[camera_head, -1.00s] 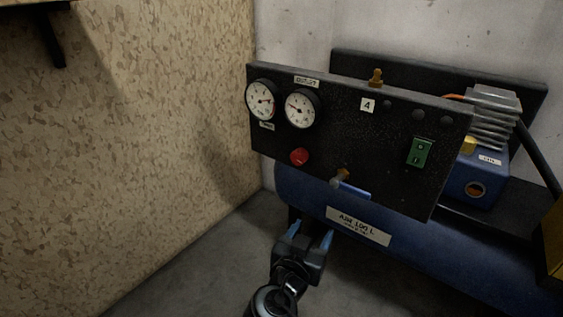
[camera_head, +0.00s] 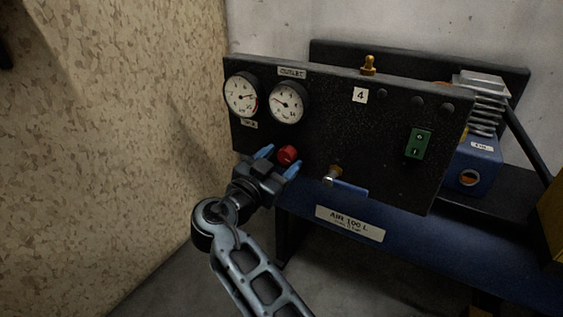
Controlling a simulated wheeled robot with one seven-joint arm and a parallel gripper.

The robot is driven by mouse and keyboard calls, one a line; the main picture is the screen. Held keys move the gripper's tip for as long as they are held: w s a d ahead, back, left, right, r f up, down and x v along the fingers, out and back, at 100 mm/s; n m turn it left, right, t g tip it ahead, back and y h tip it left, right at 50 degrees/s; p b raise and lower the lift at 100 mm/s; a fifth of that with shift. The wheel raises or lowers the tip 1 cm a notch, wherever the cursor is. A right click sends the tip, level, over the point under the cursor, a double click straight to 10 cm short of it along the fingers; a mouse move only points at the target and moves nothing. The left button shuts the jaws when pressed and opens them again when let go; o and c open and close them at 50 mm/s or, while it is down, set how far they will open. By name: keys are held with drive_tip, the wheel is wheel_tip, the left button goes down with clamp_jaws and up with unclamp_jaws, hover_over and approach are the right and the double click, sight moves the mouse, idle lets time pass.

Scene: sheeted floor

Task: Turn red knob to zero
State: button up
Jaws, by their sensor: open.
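The red knob (camera_head: 287,155) sits on the black panel (camera_head: 330,110), below two round white gauges. My gripper (camera_head: 278,162) is open, with its blue-tipped fingers apart. In the picture one fingertip is to the left of the knob and the other is at its lower right. Whether the fingers touch the knob or are still in front of it cannot be told. The left gauge (camera_head: 241,95) and the right gauge (camera_head: 286,102), near an "OUTLET" label, have needles too small to read exactly.
A blue-handled valve (camera_head: 347,186) sticks out right of the knob. A green switch (camera_head: 418,144) and a brass fitting (camera_head: 369,66) are farther right and above. The blue tank (camera_head: 430,240) lies below the panel. A speckled board wall (camera_head: 110,150) stands at left.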

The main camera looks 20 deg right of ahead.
drive_tip(key=shift+w+d, duration=0.25)
drive_tip(key=shift+d, duration=0.15)
drive_tip(key=shift+c, duration=0.3)
drive_tip(key=c, duration=1)
